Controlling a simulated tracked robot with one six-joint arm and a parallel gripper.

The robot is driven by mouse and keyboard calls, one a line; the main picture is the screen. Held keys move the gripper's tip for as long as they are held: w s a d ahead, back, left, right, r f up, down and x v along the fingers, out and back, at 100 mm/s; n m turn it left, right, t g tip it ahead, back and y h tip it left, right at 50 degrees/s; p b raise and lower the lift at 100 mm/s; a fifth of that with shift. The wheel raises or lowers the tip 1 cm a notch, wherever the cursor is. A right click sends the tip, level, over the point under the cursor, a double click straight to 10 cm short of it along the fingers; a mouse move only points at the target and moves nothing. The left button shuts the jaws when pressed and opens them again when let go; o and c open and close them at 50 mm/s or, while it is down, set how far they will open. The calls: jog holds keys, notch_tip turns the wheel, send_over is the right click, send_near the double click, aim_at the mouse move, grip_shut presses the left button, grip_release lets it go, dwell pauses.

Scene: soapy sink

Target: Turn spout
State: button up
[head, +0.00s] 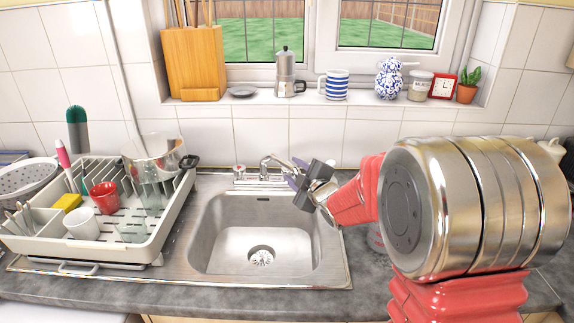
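The chrome spout (275,158) rises from the tap base behind the sink and arches toward the right. My gripper (296,176) is just right of the spout, above the right rear corner of the sink (225,225). The dark gripper body hides part of the area behind it. Its fingers are small and partly hidden, so I cannot tell whether they touch the spout or how far apart they are. The basin looks empty, with a drain (261,257) in its floor.
A dish rack (150,240) with cups, a pot (155,155) and a yellow sponge (68,202) stands left of the sink. The windowsill above holds a striped mug (334,85), a moka pot (285,75) and other items. Space above the basin is clear.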

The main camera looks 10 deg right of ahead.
aim_at(285, 164)
jog(key=shift+x, duration=3.65)
grip_shut()
